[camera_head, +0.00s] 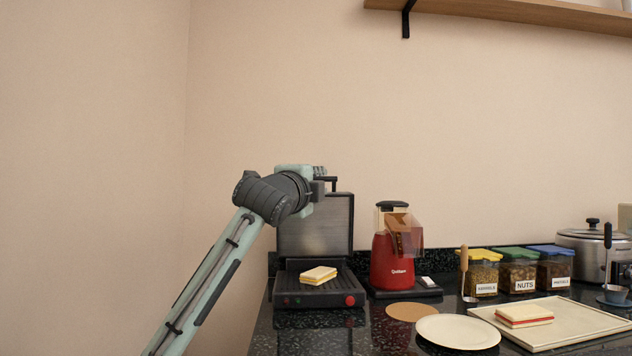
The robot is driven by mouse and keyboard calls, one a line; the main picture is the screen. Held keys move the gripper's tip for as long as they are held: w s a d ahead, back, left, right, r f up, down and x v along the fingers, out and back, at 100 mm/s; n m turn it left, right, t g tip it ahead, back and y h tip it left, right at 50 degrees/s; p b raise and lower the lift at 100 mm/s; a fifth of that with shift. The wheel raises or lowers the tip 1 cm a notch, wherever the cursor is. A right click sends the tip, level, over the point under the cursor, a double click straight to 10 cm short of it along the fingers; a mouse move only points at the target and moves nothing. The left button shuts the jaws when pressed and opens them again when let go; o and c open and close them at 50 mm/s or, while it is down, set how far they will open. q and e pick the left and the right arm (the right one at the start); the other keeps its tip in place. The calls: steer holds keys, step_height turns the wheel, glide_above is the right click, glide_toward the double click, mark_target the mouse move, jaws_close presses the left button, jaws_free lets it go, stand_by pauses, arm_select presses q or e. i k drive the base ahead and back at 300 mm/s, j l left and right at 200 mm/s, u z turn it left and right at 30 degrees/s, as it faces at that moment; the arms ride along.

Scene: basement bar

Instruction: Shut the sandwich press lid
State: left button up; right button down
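The sandwich press (318,292) stands on the dark counter with its lid (338,225) raised nearly upright at the back. A sandwich (318,275) lies on its lower ridged plate. A dark handle bar shows at the lid's top edge. My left arm comes in from the left, and my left gripper (319,177) is at the height of the lid's top edge, close to the handle. The wrist hides the lid's upper left part. I cannot tell whether the gripper touches the handle or how its fingers stand. My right gripper is out of view.
A red blender (394,258) stands close right of the press. Right of it are a cork mat (411,311), a plate (458,332), a tray (585,322) with another sandwich (524,316), several labelled jars and a silver cooker (588,250). A shelf (520,18) hangs above.

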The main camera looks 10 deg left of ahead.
mark_target(328, 231)
steer(key=i+j, duration=0.15)
steer(key=i, duration=0.35)
steer(key=i+j, duration=0.15)
steer(key=i, duration=0.35)
